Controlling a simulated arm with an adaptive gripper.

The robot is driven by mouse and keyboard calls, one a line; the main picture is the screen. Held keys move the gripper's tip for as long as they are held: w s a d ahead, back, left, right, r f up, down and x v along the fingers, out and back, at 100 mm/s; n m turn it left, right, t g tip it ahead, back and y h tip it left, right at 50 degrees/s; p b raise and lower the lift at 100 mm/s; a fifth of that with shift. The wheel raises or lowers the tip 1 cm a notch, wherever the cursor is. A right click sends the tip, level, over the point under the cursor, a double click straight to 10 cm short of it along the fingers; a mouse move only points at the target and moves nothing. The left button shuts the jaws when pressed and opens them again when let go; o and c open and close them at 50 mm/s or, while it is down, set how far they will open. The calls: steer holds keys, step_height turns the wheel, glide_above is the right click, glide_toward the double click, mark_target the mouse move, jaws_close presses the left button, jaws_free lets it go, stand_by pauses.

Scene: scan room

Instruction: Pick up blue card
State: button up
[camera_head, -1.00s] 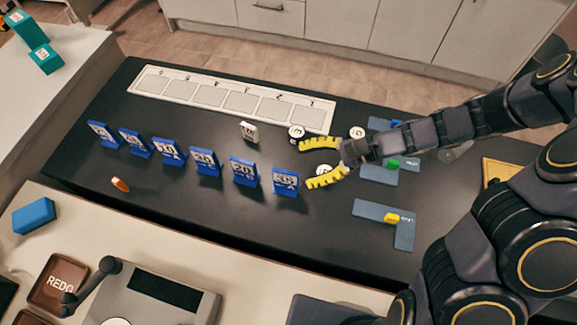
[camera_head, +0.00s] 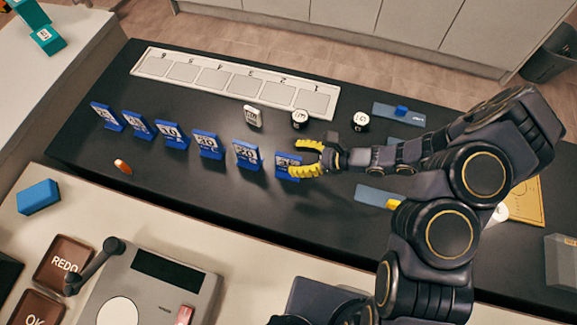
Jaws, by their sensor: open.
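Several upright blue cards with white printed faces stand in a slanting row on the black table. The rightmost blue card (camera_head: 284,166) is at my gripper. My gripper (camera_head: 296,160) has yellow fingers, spread apart, with the tips at the right side of that card. One finger is on the far side and one on the near side, partly covering the card. I cannot tell whether they touch it. The neighbouring blue card (camera_head: 246,155) stands just to the left, clear of the fingers. The leftmost blue card (camera_head: 106,117) is far from my gripper.
A white numbered tray (camera_head: 152,66) lies behind the cards. White pieces (camera_head: 253,116) stand between the tray and the row. An orange object (camera_head: 122,166) lies in front. A grey console (camera_head: 150,290) and blue block (camera_head: 39,197) are on the near counter.

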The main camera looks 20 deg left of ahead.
steer(key=shift+x, duration=1.2)
jaws_close()
